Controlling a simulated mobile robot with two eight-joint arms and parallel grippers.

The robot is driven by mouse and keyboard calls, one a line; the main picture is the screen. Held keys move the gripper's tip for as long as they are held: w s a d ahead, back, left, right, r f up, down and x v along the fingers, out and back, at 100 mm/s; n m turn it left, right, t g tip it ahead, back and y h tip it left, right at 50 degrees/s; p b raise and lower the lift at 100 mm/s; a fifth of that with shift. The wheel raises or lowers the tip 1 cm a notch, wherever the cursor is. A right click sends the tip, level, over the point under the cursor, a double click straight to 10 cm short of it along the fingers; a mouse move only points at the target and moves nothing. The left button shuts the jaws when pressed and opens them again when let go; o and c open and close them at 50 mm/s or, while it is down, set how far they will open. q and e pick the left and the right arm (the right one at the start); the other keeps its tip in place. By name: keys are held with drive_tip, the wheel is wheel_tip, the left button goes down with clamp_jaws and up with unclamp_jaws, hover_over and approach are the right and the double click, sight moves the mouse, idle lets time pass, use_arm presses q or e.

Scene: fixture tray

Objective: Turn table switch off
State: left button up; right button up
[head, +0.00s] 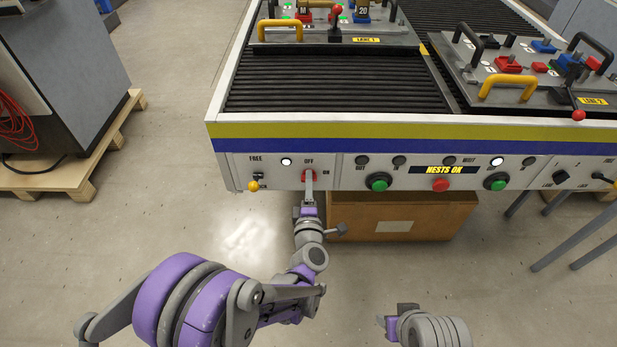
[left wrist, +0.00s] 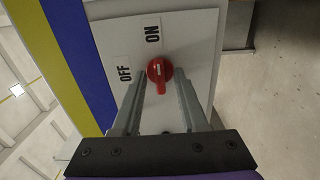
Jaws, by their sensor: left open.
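The table switch is a red rotary knob (left wrist: 160,70) on a white plate on the table's front panel, with OFF and ON labels. In the left wrist view its pale mark appears to point up towards ON. The knob also shows in the head view (head: 309,174), partly hidden by my left gripper (head: 309,182). In the left wrist view my left gripper (left wrist: 159,76) is open, with one finger on each side of the knob; contact cannot be told. My right gripper (head: 388,322) is low in the head view, away from the panel, its jaws unclear.
Left of the knob is a yellow-tipped FREE lever (head: 254,183). To its right are green (head: 378,182) and red (head: 440,185) buttons and a NESTS OK display (head: 447,170). A cardboard box (head: 450,222) stands below the panel. Fixture trays lie on the rollers.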

use_arm(q)
drive_tip(key=shift+c, duration=0.3)
clamp_jaws()
drive_tip(key=n, duration=0.5)
drive_tip(key=shift+n+b, duration=0.35)
drive_tip(key=shift+n, duration=0.05)
